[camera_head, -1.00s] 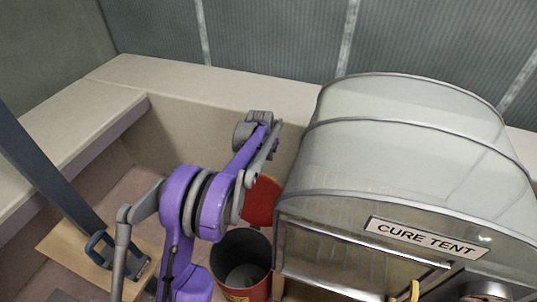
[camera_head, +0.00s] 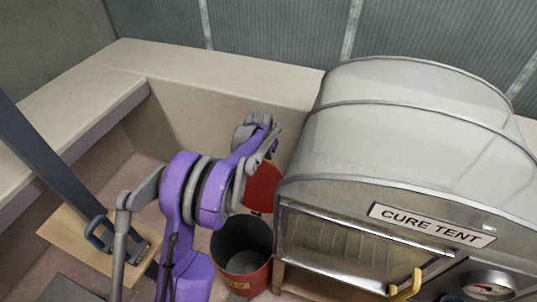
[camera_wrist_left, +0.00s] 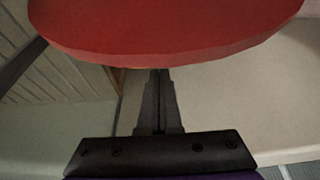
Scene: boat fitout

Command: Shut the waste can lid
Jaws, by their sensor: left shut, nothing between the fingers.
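The waste can (camera_head: 243,270) is a red round bin with a dark inside and a yellow label, on the floor left of the cure tent. Its red lid (camera_head: 264,190) stands open, raised at the can's back. My left gripper (camera_head: 273,143) is at the lid's upper edge, partly hidden by its own wrist. In the left wrist view the shut, empty fingers (camera_wrist_left: 158,85) point at the lid (camera_wrist_left: 165,25), whose rim fills the top. I cannot tell whether they touch it. My right gripper is not in view.
The cure tent (camera_head: 400,130), with a yellow handle (camera_head: 408,285), stands close on the right. A pale bench (camera_head: 215,80) runs behind and along the left. A board (camera_head: 75,243) with a dark-handled item lies at lower left.

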